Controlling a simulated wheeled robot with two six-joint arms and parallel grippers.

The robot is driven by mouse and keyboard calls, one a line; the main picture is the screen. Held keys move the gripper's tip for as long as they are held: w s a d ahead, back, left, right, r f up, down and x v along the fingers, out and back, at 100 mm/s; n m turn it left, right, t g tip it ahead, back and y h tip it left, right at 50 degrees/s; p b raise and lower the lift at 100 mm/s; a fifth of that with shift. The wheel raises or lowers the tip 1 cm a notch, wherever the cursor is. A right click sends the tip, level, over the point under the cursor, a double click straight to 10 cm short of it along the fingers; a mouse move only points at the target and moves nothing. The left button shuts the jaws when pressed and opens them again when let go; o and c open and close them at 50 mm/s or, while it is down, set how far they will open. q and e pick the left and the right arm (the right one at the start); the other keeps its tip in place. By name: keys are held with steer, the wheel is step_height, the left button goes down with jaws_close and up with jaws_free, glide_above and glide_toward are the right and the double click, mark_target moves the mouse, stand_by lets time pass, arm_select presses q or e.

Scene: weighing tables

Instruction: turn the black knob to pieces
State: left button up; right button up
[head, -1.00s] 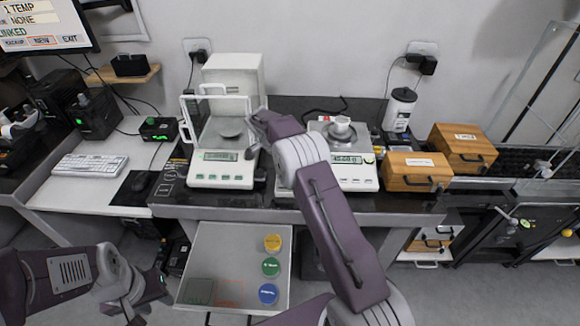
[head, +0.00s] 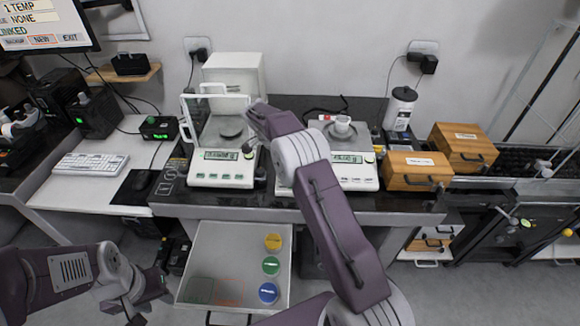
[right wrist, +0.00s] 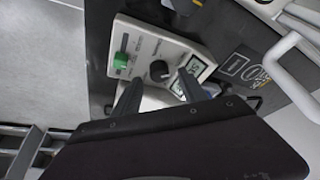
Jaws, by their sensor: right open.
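The black knob (right wrist: 159,70) sits on a white sloping panel between a green switch (right wrist: 121,60) and a small display (right wrist: 196,68) in the right wrist view. The panel appears to belong to the left balance (head: 222,176). My right gripper (right wrist: 160,88) is open, with one dark finger on each side below the knob in the picture. I cannot tell if the fingers touch it. In the head view my right arm reaches over the right part of this balance. My left gripper (head: 152,292) hangs at lower left, away from the table; its jaw opening is unclear. The panel's lettering is unreadable.
An open tray (head: 215,240) with yellow, green and blue discs lies below the table edge. The left balance's glass door frame (head: 187,120) is open nearby.

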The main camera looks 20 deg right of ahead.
steer(key=v, duration=0.6)
steer(key=shift+a+r, duration=0.2)
steer(key=shift+r, duration=0.2)
steer(key=shift+r+p, duration=0.1)
steer(key=shift+p, duration=0.25)
